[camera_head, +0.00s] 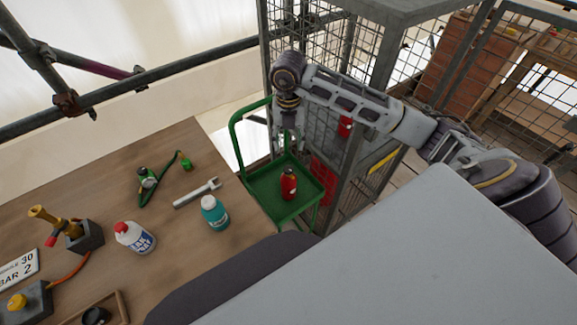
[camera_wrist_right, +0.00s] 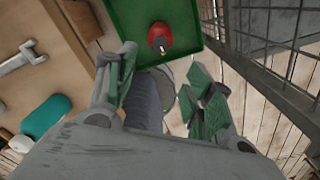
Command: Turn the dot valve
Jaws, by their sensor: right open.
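My right gripper (camera_head: 287,135) hangs from its arm above the green cart, right of the table. In the right wrist view its two fingers (camera_wrist_right: 162,62) are spread apart with nothing between them. A red bottle (camera_head: 289,186) stands on the cart beneath the gripper; it also shows beyond the fingertips in the wrist view (camera_wrist_right: 160,38). On the table, a brass fitting with a red part (camera_head: 62,226) stands on a dark block, and a green device with a hose (camera_head: 148,180) lies farther back. I cannot tell which thing is the dot valve. My left gripper is out of view.
The green cart (camera_head: 262,183) stands beside a wire mesh cage (camera_head: 330,45). Scaffold pipes (camera_head: 170,72) cross behind.

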